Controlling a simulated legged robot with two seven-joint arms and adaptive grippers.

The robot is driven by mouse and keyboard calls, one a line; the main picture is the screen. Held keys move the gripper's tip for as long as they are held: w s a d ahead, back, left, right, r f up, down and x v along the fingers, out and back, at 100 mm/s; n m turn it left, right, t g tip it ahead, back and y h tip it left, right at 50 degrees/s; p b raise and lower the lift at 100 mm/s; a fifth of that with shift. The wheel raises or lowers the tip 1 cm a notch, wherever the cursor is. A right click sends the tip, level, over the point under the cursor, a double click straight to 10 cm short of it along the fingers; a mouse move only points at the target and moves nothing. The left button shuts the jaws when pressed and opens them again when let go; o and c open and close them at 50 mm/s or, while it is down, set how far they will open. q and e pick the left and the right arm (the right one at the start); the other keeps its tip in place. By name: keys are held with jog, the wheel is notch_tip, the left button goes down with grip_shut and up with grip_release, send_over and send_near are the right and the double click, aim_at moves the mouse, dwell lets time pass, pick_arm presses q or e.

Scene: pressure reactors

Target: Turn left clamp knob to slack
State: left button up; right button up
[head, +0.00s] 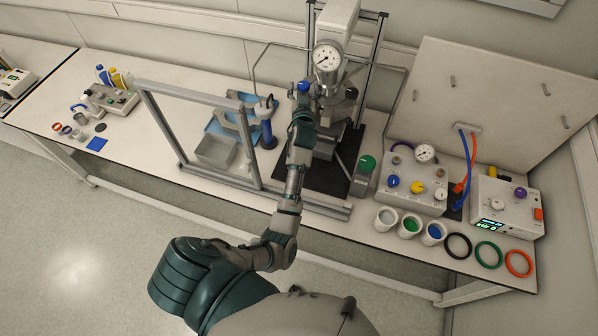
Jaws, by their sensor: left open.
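The pressure reactor (337,100) stands in a metal frame at the back middle of the bench, with a round dial gauge (327,57) on its front. A small blue knob (303,86) shows at the reactor's left side; it looks like the left clamp knob. My left arm reaches up from below, and my left gripper (303,98) is open right at this blue knob. The fingers are small and dark here, so I cannot tell whether they touch the knob. My arm and gripper hide part of the reactor's lower left. My right gripper is not in view.
An upright metal frame (201,90) stands left of my arm, beside a grey bin (216,152) and a blue-handled tool (267,130). Right are a gauge control box (412,182), a stirrer box (503,207), several cups and coloured rings. A pegboard (490,100) stands behind.

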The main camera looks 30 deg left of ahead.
aim_at(303, 91)
pick_arm(q)
jog(key=v, duration=0.1)
jog(key=b+v, duration=0.1)
jog(key=v, duration=0.1)
jog(key=shift+s+f, duration=0.25)
jog(key=b+v, duration=0.3)
jog(key=v, duration=1.2)
jog(key=s+d+f+m+g+h, duration=0.1)
jog(key=s+f+g+h, duration=0.1)
jog(key=f, duration=0.5)
jog(key=s+d+f+m+g+h, duration=0.2)
jog(key=s+f+h, duration=0.1)
jog(key=s+f, duration=0.2)
jog(key=shift+d+f+m, duration=0.3)
jog(key=shift+f, duration=1.05)
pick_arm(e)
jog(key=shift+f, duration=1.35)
